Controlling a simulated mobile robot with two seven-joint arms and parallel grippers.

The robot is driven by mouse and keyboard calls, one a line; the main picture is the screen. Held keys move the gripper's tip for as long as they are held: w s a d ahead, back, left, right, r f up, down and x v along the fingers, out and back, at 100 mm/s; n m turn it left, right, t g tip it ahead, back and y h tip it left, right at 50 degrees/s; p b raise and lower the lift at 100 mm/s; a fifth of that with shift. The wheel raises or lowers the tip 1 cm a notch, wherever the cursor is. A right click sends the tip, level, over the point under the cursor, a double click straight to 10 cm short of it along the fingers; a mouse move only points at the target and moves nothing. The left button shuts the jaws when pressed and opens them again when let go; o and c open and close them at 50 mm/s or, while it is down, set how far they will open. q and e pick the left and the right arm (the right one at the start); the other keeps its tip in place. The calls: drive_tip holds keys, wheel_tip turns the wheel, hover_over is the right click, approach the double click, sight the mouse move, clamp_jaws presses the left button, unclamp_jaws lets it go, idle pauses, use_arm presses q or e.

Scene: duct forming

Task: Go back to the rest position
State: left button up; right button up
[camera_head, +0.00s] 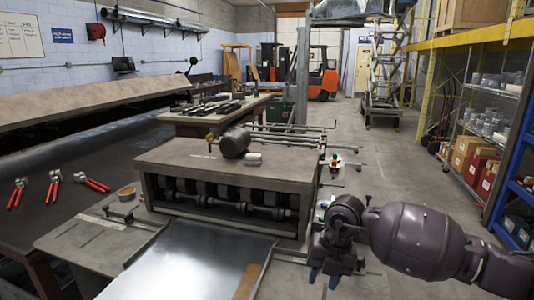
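My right arm comes in from the right edge, and my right gripper (323,278) points down at the lower middle. Its two dark bluish fingertips show a gap with nothing visible between them. It is just right of the forming machine (222,160), a brown-topped box with rollers in its open front. A shiny metal sheet (190,262) lies in front of the rollers, left of the gripper and apart from it. My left gripper is not in view.
A tool-covered table (205,122) stands behind the machine. Shelves (484,130) with boxes line the right. An orange forklift (322,80) is at the back.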

drive_tip(key=s+a+r+m+t+y, duration=0.1)
drive_tip(key=s+a+r+y, duration=0.25)
drive_tip(key=a+y, duration=0.35)
drive_tip(key=s+a+r+y, duration=0.2)
drive_tip(key=s+a+y, duration=0.2)
drive_tip(key=a+y, duration=0.35)
drive_tip(key=w+d+r+m+t, duration=0.1)
drive_tip(key=d+r+m+t, duration=0.25)
drive_tip(key=m+t, duration=0.4)
drive_tip(key=w+d+r+m+t, duration=0.1)
drive_tip(key=d+r+m+t, duration=0.1)
drive_tip(key=d+m+t, duration=0.4)
drive_tip(key=s+d+f+m+t+h, duration=0.25)
drive_tip(key=d+f+m+h, duration=0.65)
drive_tip(key=d+m+h, duration=0.5)
drive_tip(key=s+d+f+m+g+h, duration=0.25)
drive_tip(key=s+f+g, duration=0.4)
drive_tip(key=s, duration=0.45)
drive_tip(key=s+d+f+m+g+h, duration=0.15)
drive_tip(key=s+d+f+g, duration=0.25)
drive_tip(key=s+f+g, duration=0.5)
drive_tip(key=w+f+t+y, duration=0.1)
drive_tip(key=w+f+t, duration=0.4)
drive_tip(key=f+t, duration=0.3)
drive_tip(key=t, duration=0.2)
drive_tip(key=shift+a+f+t, duration=0.25)
drive_tip(key=shift+f+t, duration=0.1)
